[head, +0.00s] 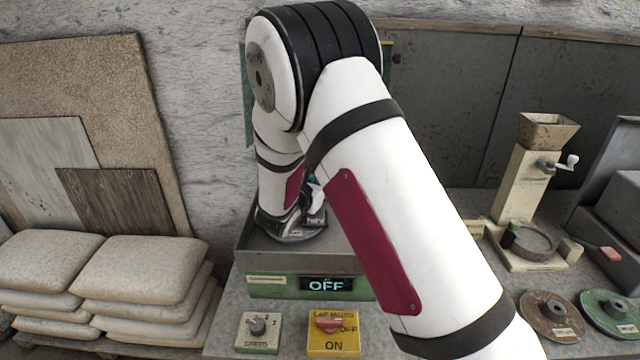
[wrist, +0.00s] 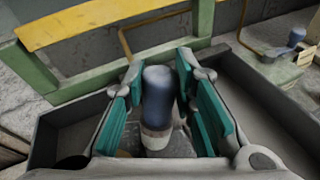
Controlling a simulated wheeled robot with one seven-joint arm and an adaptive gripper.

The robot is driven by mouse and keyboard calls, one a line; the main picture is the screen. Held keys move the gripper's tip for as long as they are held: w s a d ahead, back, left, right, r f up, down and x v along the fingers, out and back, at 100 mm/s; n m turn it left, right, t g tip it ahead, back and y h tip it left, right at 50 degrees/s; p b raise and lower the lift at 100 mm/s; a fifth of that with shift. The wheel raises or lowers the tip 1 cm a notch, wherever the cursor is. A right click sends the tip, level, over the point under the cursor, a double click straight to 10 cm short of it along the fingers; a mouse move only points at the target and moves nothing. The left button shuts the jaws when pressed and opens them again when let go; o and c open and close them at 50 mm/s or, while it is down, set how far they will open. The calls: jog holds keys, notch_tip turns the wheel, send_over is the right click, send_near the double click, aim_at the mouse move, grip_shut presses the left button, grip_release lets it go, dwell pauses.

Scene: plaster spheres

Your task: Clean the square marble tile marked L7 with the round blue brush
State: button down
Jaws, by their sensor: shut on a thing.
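My gripper (wrist: 160,98) is shut on an upright rounded blue handle (wrist: 158,86) with a pale lower part, between its teal pads. In the head view my gripper (head: 305,208) is low inside the grey metal tray (head: 350,262), largely covered by my arm. A round, flat thing (head: 290,236) shows just under the fingers there. I cannot tell whether the held handle belongs to the round blue brush, as its lower end is hidden. No marble tile with a readable L7 mark shows in either view.
The tray's green front has a display (head: 325,284) reading OFF. A grey knob box (head: 258,330) and a yellow switch box (head: 334,332) stand before it. A brown disc (head: 540,330) and a green disc (head: 596,318) lie right. Stacked sacks (head: 140,268) stand left.

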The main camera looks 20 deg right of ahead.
dwell(1.4)
jog(key=shift+s, duration=0.1)
jog(key=shift+s+a+p, duration=0.2)
jog(key=shift+s+p, duration=0.1)
jog(key=shift+s, duration=0.3)
jog(key=shift+s+a+p, duration=0.2)
jog(key=shift+s+p, duration=0.1)
jog(key=shift+s, duration=0.25)
jog(key=shift+w, duration=0.1)
jog(key=shift+w+d+r, duration=0.2)
jog(key=shift+w+r, duration=0.4)
jog(key=shift+r, duration=0.2)
jog(key=shift+s, duration=0.1)
jog(key=shift+s+a+f+p, duration=0.15)
jog(key=shift+s+f, duration=0.05)
jog(key=shift+s, duration=0.3)
jog(key=shift+s+a+f+p, duration=0.15)
jog(key=shift+s+f, duration=0.05)
jog(key=shift+s, duration=0.25)
